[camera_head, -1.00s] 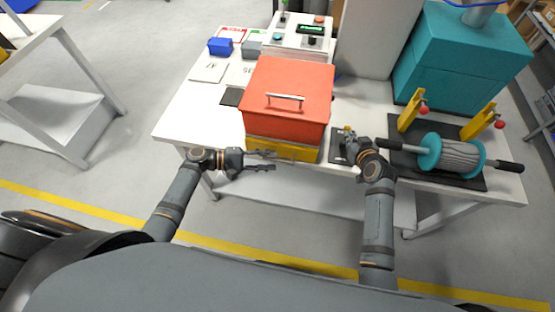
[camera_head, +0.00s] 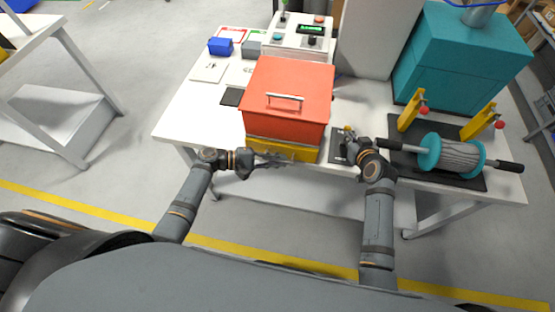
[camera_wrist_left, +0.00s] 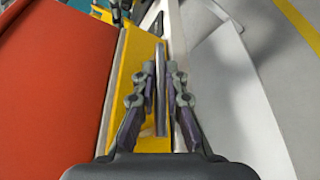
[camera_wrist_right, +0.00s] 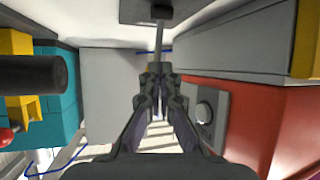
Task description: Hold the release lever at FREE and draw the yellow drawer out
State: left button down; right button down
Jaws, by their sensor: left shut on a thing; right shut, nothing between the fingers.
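The yellow drawer (camera_head: 262,148) sits low in the front of the red cabinet (camera_head: 290,95); it also shows in the left wrist view (camera_wrist_left: 130,75). My left gripper (camera_head: 291,157) is at the drawer front, shut on the grey bar handle (camera_wrist_left: 160,85), which lies between its fingers. My right gripper (camera_head: 349,136) is at the dark plate (camera_head: 336,146) right of the cabinet, shut with nothing between its fingers. In the right wrist view a thin lever (camera_wrist_right: 159,42) with a dark end lies just beyond its fingertips (camera_wrist_right: 158,70). I cannot tell whether they touch, or read the lever's mark.
A control box (camera_head: 298,38) and a blue block (camera_head: 220,46) are at the back. Floor before the table is clear.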

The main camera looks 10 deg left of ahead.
jog(key=shift+s, duration=0.1)
pick_arm(q)
jog(key=s, duration=0.5)
jog(key=c, duration=1.4)
grip_release()
jog(key=v, duration=1.2)
jog(key=shift+r, duration=0.1)
